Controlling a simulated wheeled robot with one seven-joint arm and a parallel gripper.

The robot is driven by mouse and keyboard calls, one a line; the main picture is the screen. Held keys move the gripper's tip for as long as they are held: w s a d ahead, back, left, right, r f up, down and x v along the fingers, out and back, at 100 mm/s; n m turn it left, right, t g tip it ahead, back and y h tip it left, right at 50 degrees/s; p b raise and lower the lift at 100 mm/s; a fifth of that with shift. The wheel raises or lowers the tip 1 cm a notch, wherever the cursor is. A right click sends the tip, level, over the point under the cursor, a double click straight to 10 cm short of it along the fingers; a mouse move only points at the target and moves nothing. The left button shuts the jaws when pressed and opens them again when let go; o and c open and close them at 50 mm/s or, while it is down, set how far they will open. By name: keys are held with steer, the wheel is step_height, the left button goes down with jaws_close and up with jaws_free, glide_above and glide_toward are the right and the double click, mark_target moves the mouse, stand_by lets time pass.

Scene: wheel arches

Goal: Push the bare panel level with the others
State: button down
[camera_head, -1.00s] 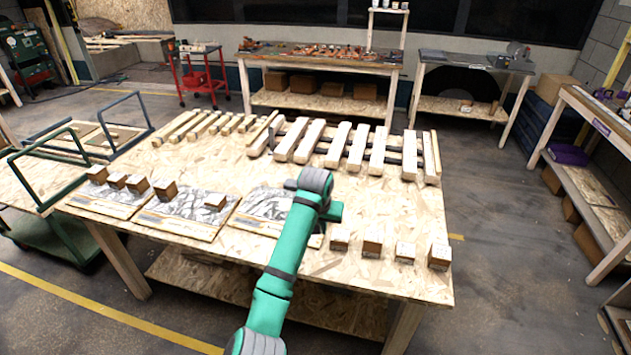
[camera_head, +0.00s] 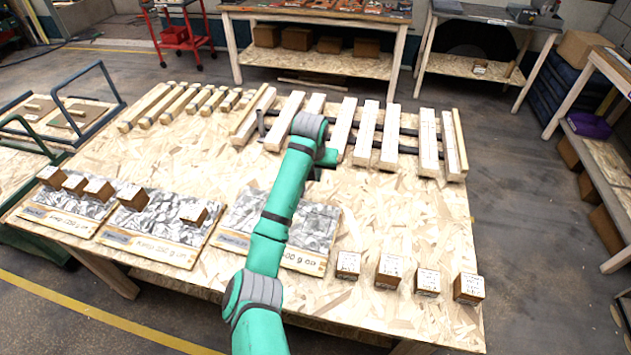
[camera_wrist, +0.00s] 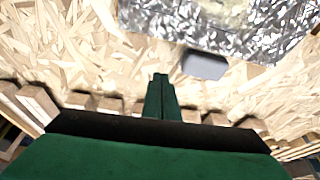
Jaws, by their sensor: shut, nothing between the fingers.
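Three foil-topped panels with wooden front strips lie along the table's front left. The bare panel (camera_head: 313,222) is the rightmost, with no blocks on it; its front edge appears set farther back than the others. My arm crosses in front of its middle. The left panel (camera_head: 88,207) and the middle panel (camera_head: 165,226) carry small brown blocks. My gripper (camera_head: 318,172) is beyond the bare panel's far edge, apart from it. In the wrist view my gripper (camera_wrist: 161,82) is shut and empty over bare table, with a foil panel (camera_wrist: 255,38) and a grey rounded patch beyond the fingertips.
Several labelled brown blocks (camera_head: 388,271) stand in a row at the table's front right. Behind my gripper lie long pale slats (camera_head: 366,132) across dark rails, and shorter wooden bars (camera_head: 190,104) at the back left. The table between slats and blocks is clear.

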steer(key=x, duration=0.9)
steer(key=shift+d+f, duration=0.1)
steer(key=shift+f, duration=0.05)
steer(key=shift+s+f, duration=0.15)
steer(key=shift+f, duration=0.05)
steer(key=shift+s+a, duration=0.3)
steer(key=shift+s, duration=0.6)
steer(key=shift+s+a, duration=0.3)
steer(key=shift+s, duration=0.6)
